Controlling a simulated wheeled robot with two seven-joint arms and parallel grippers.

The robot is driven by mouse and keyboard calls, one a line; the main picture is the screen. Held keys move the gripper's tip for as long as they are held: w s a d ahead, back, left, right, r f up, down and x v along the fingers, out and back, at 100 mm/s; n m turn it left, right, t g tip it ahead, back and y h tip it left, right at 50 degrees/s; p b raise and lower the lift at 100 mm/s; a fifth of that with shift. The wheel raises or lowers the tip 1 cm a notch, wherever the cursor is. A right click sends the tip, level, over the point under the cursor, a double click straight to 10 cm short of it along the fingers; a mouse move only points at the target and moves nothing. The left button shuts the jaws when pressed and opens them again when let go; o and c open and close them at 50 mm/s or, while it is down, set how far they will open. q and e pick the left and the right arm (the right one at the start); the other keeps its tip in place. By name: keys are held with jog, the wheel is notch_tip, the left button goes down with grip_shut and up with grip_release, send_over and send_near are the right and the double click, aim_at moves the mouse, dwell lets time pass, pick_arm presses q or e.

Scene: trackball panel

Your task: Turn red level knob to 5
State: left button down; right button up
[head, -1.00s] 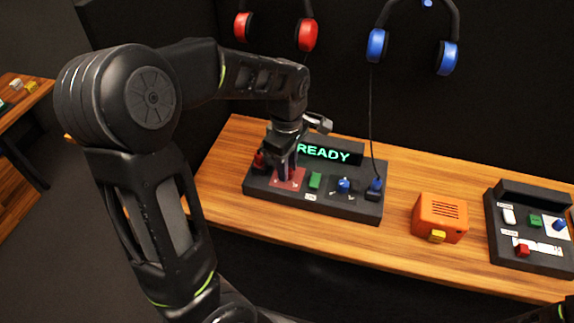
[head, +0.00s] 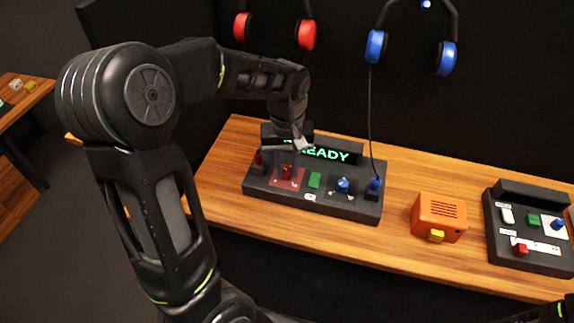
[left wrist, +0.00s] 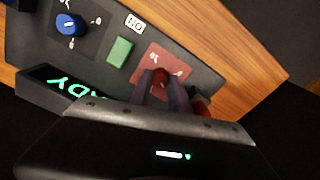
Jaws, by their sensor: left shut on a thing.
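The red level knob (head: 287,172) sits on a red square plate (head: 289,184) at the left part of the dark panel (head: 330,208). It also shows in the left wrist view (left wrist: 160,77). My left gripper (head: 287,174) comes down from above, its two fingers on either side of the knob. The left gripper (left wrist: 163,88) is shut on the knob in the left wrist view. The small marks on the plate are too small to read. The panel's display (head: 325,152) shows green text ending in "EADY", its start hidden by the gripper. My right gripper is not in view.
A green button (head: 315,180) and a blue knob (head: 343,185) sit to the right on the panel. A red plug (head: 259,160) is close on the left, a blue plug (head: 375,187) at the right end. An orange box (head: 438,216) and another panel (head: 530,228) stand further right.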

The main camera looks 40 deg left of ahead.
aim_at(288, 170)
pick_arm(q)
jog(key=m, duration=0.6)
jog(key=shift+m, duration=0.3)
jog(key=m, duration=0.6)
jog(key=shift+m, duration=0.3)
jog(key=c, duration=1.2)
grip_release()
notch_tip(288, 170, up, 8)
jog(key=shift+f, duration=0.1)
